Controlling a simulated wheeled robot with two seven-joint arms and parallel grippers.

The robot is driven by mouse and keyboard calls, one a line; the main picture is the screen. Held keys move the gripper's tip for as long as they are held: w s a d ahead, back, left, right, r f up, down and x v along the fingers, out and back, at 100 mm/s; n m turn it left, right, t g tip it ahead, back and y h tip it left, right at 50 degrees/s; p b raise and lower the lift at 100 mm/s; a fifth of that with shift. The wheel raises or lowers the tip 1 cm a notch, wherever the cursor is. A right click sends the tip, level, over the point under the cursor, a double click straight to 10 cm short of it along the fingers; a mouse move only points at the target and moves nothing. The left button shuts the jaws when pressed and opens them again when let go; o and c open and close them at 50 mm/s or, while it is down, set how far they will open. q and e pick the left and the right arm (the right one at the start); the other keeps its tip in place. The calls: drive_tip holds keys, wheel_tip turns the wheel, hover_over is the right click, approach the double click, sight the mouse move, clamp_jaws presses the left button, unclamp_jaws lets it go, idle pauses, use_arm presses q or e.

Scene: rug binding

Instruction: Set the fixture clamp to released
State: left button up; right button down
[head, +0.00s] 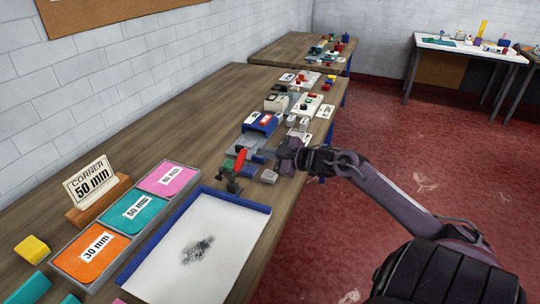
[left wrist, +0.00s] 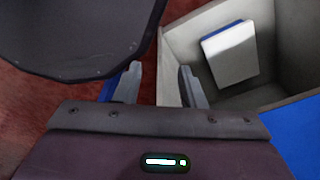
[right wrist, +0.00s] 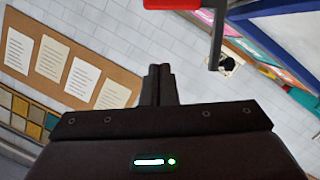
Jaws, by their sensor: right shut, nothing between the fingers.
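The fixture clamp, with a red handle (head: 240,159) on a dark base (head: 229,184), stands at the far edge of the white tray in the head view. The handle looks steeply raised. A red bar and grey rod, probably the clamp's handle and lever (right wrist: 216,40), show at the top of the right wrist view. My right gripper (head: 282,154) is just right of the clamp and looks apart from it. Its fingertips (right wrist: 159,70) are together and empty. My left gripper (left wrist: 158,78) is open and empty, seen only in its wrist view.
The blue-edged white tray (head: 180,270) lies in front of the clamp. Orange, teal and pink labelled pads lie left of it, beside a "CORNER 50 mm" sign (head: 91,183). A blue machine (head: 261,123) and small blocks crowd the bench beyond. A pale bin (left wrist: 275,85) is near my left gripper.

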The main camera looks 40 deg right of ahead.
drive_tip(key=shift+s+d+r, duration=0.1)
drive_tip(key=shift+s+d, duration=0.15)
drive_tip(key=shift+s, duration=0.45)
